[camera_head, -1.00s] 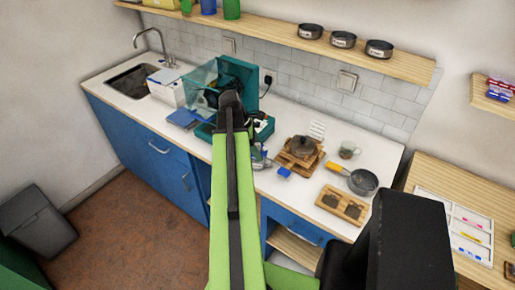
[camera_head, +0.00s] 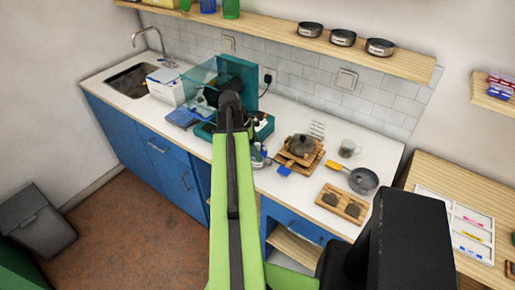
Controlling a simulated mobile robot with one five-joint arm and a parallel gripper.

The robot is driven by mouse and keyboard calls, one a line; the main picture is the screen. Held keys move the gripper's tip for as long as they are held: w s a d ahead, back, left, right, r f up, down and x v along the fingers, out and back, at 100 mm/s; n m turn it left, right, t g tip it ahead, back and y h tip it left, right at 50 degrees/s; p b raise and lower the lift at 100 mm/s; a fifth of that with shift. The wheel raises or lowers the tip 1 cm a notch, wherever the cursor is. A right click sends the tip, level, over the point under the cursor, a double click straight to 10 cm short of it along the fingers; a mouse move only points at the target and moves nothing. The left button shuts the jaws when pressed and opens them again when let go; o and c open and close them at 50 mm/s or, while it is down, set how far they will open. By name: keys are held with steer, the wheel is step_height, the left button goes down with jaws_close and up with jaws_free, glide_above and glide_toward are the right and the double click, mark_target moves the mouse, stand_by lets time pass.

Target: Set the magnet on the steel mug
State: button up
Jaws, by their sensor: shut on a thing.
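My gripper (camera_head: 229,100) is at the far end of my green arm, over the teal box on the counter. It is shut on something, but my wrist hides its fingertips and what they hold. I cannot make out the magnet anywhere. A small pale grey mug (camera_head: 348,149) stands upright on the counter, right of the dark pot. It may be the steel mug, but it is too small to tell its material. My gripper is well to its left and apart from it.
A teal box (camera_head: 263,128) with a raised clear lid is behind my gripper. A dark pot (camera_head: 301,146) on wooden trivets, a pan (camera_head: 363,180) and a wooden board (camera_head: 342,204) surround the mug. A shelf (camera_head: 275,35) with several tins hangs above.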

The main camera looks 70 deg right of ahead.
steer(key=shift+f, duration=0.2)
stand_by(0.4)
steer(key=o, duration=1.7)
steer(key=shift+c, duration=0.2)
steer(key=shift+r, duration=0.1)
steer(key=p+v, duration=1.6)
steer(key=v, duration=0.1)
steer(key=shift+w, duration=0.15)
steer(key=shift+a, duration=0.1)
